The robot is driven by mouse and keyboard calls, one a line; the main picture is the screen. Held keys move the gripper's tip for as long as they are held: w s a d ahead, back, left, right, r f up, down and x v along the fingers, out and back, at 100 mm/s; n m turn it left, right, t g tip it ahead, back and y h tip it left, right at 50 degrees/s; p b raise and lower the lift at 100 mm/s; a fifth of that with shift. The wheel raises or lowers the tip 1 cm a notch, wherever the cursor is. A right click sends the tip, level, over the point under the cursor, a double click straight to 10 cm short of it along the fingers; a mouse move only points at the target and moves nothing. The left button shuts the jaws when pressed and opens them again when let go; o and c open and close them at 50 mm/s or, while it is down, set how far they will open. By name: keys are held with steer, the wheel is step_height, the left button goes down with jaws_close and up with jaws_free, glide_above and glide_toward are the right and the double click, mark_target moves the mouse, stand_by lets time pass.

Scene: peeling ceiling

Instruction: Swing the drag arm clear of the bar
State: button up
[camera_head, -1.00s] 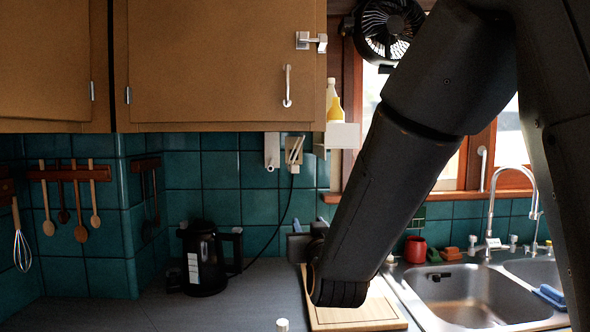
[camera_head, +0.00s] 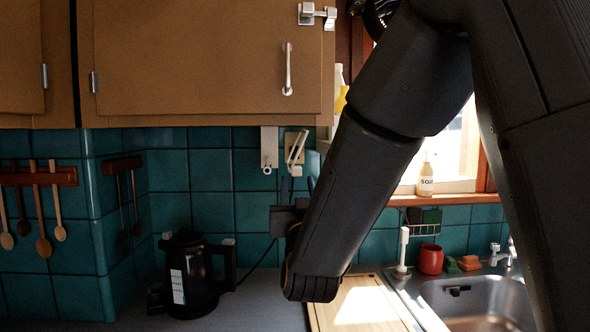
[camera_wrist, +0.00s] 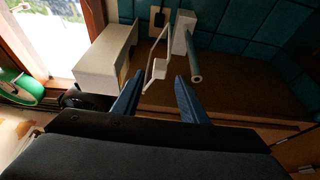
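The bar, a pale rod on a white block, hangs under the wall cabinet in the head view (camera_head: 268,148); in the wrist view the bar (camera_wrist: 194,62) points toward the camera. The drag arm (camera_head: 297,148), a thin white frame, hangs just right of the bar in the head view. In the wrist view the drag arm (camera_wrist: 158,66) ends in a small pad left of the bar, with a visible gap. My gripper (camera_wrist: 157,100) is open and empty, its blue fingers pointing toward both. In the head view my gripper (camera_head: 297,188) is just below them, partly hidden by my forearm.
The brown cabinet (camera_head: 200,60) is above. A white shelf box (camera_wrist: 103,58) stands left of the drag arm in the wrist view. A black kettle (camera_head: 188,275) and cutting board (camera_head: 365,305) are on the counter below.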

mark_target(297, 172)
steer(key=p+x, duration=0.2)
steer(key=x, duration=0.4)
steer(key=shift+s+d+r+p, duration=0.1)
steer(key=shift+r+p, duration=0.05)
steer(key=shift+p, duration=0.15)
steer(key=shift+w+r, duration=0.2)
steer(key=shift+w, duration=0.5)
jaws_close()
